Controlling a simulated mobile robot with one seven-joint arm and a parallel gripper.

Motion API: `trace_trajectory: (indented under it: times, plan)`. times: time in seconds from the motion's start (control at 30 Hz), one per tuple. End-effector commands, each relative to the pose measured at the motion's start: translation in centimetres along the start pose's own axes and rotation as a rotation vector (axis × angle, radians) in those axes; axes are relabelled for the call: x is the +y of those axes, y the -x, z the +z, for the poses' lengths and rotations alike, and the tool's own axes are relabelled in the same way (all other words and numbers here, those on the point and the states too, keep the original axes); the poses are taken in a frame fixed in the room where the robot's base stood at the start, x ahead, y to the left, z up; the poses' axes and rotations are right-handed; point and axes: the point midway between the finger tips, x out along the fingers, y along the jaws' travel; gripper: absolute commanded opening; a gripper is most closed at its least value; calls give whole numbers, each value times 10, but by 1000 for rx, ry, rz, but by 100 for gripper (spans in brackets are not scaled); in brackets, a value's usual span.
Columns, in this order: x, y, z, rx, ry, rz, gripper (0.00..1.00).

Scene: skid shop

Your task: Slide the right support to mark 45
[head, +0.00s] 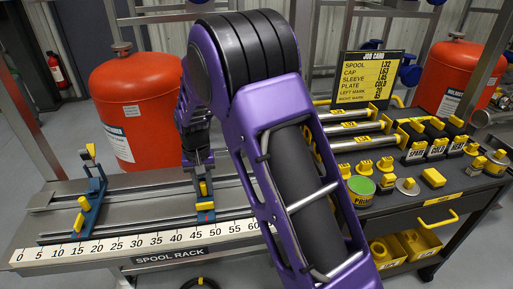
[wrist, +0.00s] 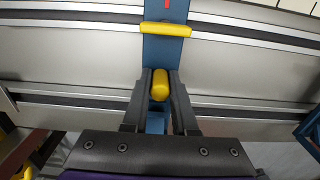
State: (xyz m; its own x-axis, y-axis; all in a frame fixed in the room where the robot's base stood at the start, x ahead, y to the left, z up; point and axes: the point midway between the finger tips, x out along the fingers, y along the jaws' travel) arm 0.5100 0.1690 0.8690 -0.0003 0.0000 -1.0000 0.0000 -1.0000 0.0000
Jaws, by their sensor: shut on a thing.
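The right support (head: 206,213) is a blue upright on the rails of the spool rack, with yellow parts and a red pointer. Its foot stands near the 45 to 50 stretch of the scale (head: 150,246); the exact mark is too small to tell. In the wrist view its blue body (wrist: 166,48) crosses the rails, with a yellow bar and a red pointer line at the top edge. My gripper (wrist: 160,92) is shut on the support's yellow knob (wrist: 160,80), one finger on each side. The gripper also shows in the head view (head: 200,165), partly hidden by its own links.
The left support (head: 91,205) stands on the same rails near mark 15. The rails between the supports are clear. An orange tank (head: 140,105) stands behind the rack. A dark cart (head: 440,198) with several parts and a job card (head: 376,78) is at the right.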

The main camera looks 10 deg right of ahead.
Motion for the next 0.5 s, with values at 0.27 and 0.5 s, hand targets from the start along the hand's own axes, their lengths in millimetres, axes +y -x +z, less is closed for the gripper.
trace_trajectory:
  times: [0.27, 0.5]
  plan:
    - [-8, 1, 0, 3, 2, -4, 0]
    - [-8, 1, -1, 3, 2, -3, 0]
